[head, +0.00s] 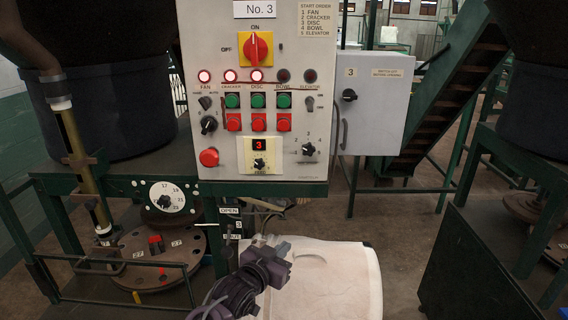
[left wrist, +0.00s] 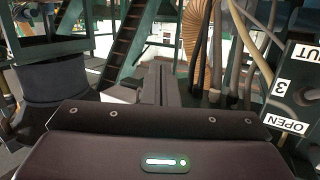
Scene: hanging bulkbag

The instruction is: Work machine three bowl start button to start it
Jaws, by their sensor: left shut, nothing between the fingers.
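The grey control panel (head: 312,170) marked No. 3 faces me in the head view. Its green bowl start button (head: 284,101) is the rightmost of three green buttons, under the BOWL label, with a red button (head: 284,125) below it. The bowl lamp (head: 284,76) is dark, and so is the elevator lamp (head: 310,76). My left gripper (head: 277,250) is below the panel, in front of the white bag, well apart from the buttons. It is shut and empty; its fingers also show in the left wrist view (left wrist: 157,82).
An OPEN/SHUT plate (left wrist: 291,90) is close on the right in the wrist view.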

